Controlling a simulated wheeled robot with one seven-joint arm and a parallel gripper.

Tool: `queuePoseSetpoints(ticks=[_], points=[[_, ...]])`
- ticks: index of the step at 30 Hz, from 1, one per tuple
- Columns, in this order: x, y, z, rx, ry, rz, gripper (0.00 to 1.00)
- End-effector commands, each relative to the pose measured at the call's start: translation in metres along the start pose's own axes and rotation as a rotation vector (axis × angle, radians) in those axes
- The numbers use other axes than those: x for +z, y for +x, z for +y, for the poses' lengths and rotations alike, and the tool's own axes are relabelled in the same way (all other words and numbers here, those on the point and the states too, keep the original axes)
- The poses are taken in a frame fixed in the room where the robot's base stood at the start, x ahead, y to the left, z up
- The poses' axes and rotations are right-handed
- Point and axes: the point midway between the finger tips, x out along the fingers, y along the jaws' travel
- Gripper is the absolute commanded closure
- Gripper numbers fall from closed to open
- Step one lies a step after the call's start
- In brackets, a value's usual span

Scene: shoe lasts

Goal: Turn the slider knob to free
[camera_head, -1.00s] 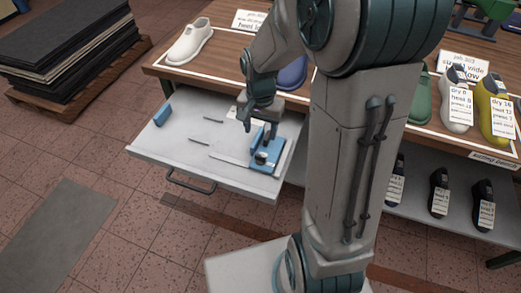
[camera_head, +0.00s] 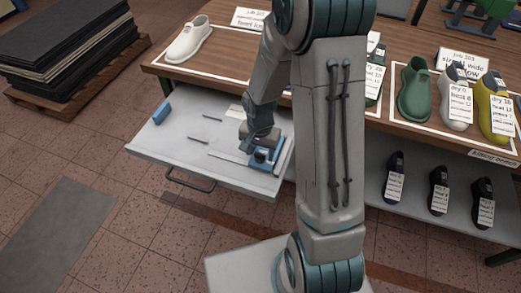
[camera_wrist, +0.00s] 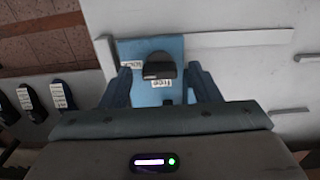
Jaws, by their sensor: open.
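The slider is a blue block (camera_head: 265,164) on the light grey drawer tray (camera_head: 175,158). In the wrist view its blue plate (camera_wrist: 150,95) carries a dark, rounded knob (camera_wrist: 159,66). One small white label (camera_wrist: 170,83) below the knob seems to read "free"; another label (camera_wrist: 131,63) to its left is too small to read surely. My gripper (camera_wrist: 160,72) is open, with one blue finger on each side of the knob and gaps between. In the head view my gripper (camera_head: 258,146) is over the slider and hides part of it.
A thin rail (camera_wrist: 240,39) runs from the slider along the tray. Shoe lasts (camera_head: 416,90) stand on the table and the shelf below.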

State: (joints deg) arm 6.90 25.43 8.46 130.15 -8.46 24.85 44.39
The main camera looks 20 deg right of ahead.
Motion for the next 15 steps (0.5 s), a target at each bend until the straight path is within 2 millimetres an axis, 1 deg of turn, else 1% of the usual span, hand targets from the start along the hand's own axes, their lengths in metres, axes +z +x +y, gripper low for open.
queuePoseSetpoints(ticks=[1,2,3,6,15], points=[[0.0000,-0.0001,0.0000,0.000,0.000,0.000,0.44],[0.0000,-0.0001,0.0000,0.000,0.000,0.000,0.52],[0.0000,-0.0002,0.0000,0.000,0.000,0.000,0.63],[0.0000,-0.0003,0.0000,0.000,0.000,0.000,0.89],[-0.0001,-0.0002,0.0000,0.000,-0.020,0.000,0.88]])
